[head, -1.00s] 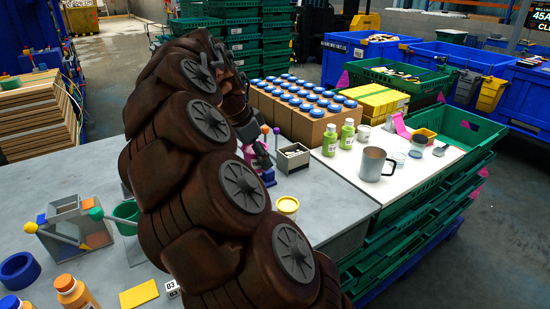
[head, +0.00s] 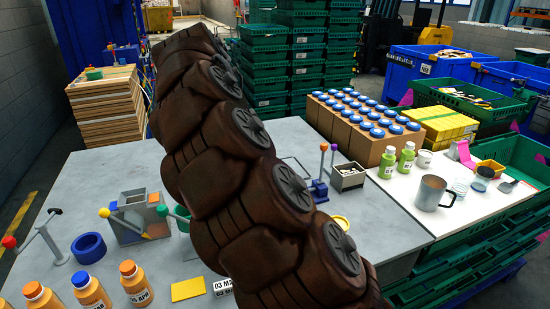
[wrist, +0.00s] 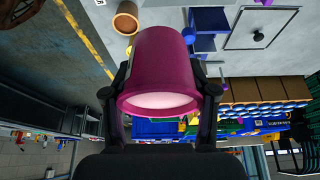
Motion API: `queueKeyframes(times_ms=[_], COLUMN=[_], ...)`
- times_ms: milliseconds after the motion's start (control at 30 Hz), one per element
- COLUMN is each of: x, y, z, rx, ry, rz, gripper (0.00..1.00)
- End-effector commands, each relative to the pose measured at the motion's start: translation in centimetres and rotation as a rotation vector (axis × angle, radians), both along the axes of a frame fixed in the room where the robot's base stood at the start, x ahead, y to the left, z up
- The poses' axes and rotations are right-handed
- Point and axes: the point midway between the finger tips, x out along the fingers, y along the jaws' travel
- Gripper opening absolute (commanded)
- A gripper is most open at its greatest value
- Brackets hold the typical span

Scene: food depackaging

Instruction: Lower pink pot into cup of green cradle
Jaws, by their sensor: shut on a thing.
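The pink pot (wrist: 160,65) is held between the two fingers of my gripper (wrist: 160,92) in the wrist view. Its wide open rim faces the camera and it is clear of the table. A finger presses on each side of it. In the head view my brown arm hides both gripper and pot. A green cup (head: 181,217), apparently the green cradle, stands on the grey table, partly hidden behind my arm. A green ball shows beside it. The pot's distance from the cup cannot be told.
A grey box with a yellow-knobbed lever (head: 131,222), a blue ring (head: 88,247) and orange bottles (head: 92,290) stand at the left of the grey table (head: 75,195). A purple-and-orange-knobbed stand (head: 320,185) and a small grey bin (head: 347,178) are right of my arm.

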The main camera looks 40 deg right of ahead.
Motion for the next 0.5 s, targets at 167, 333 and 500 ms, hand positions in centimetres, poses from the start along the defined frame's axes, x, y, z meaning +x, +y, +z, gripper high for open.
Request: queueKeyframes(times_ms=[167, 333, 500], x=[1.6, 2.9, 4.2], y=[2.5, 4.8, 7.1], z=[0.9, 1.4, 1.8], rx=[-0.001, 0.000, 0.000], ry=[-0.001, 0.001, 0.001], rz=[0.005, 0.005, 0.005], gripper=[0.17, 0.17, 0.17])
